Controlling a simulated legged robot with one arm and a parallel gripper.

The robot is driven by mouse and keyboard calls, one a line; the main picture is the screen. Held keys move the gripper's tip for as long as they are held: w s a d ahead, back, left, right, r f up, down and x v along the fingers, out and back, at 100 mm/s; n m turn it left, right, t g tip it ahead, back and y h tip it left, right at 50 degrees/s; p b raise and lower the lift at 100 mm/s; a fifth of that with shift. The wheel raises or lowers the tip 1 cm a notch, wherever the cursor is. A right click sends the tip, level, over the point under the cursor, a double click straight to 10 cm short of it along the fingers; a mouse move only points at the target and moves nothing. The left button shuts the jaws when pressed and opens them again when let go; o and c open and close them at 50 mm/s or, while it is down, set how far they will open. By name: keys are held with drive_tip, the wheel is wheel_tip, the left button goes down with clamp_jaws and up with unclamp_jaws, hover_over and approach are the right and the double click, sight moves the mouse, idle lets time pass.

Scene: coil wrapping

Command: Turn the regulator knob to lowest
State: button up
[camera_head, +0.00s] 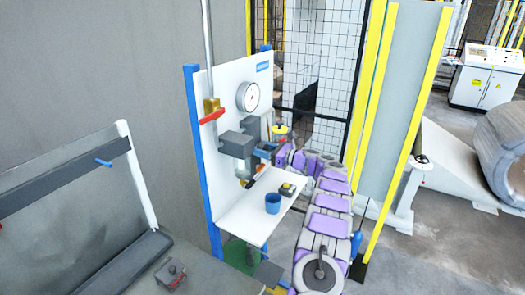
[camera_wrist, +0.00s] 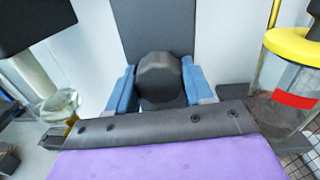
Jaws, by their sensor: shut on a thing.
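The regulator knob (camera_wrist: 160,75) is a dark, faceted round knob in the middle of the wrist view. It sits in front of a dark grey upright block (camera_wrist: 158,25). My gripper (camera_wrist: 160,88) has one blue finger on each side of the knob and is shut on it. The knob's lower part is hidden behind my gripper's body. In the head view, my gripper (camera_head: 264,153) reaches the white panel (camera_head: 215,130) from the right, beside dark grey regulator blocks (camera_head: 236,144). The knob cannot be made out there. A round white gauge (camera_head: 248,97) is above; its reading is too small to tell.
A clear bowl with a yellow top and red band (camera_wrist: 292,95) stands close on the right. A clear bowl (camera_wrist: 45,85) hangs at the left. A red lever (camera_head: 212,117) is at the panel's left.

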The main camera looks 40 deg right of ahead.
drive_tip(key=shift+s+d+f, duration=0.1)
drive_tip(key=shift+s+d, duration=0.05)
drive_tip(key=shift+d, duration=0.05)
drive_tip(key=o, duration=0.9)
drive_tip(key=shift+s+d, duration=0.15)
drive_tip(key=shift+o, duration=0.6)
drive_tip(key=shift+d, duration=0.1)
drive_tip(key=shift+w, duration=0.2)
drive_tip(key=shift+s, duration=0.25)
drive_tip(key=v, duration=1.7)
drive_tip(key=shift+f+p, duration=0.15)
drive_tip(key=shift+p, duration=0.3)
drive_tip(key=shift+w, duration=0.1)
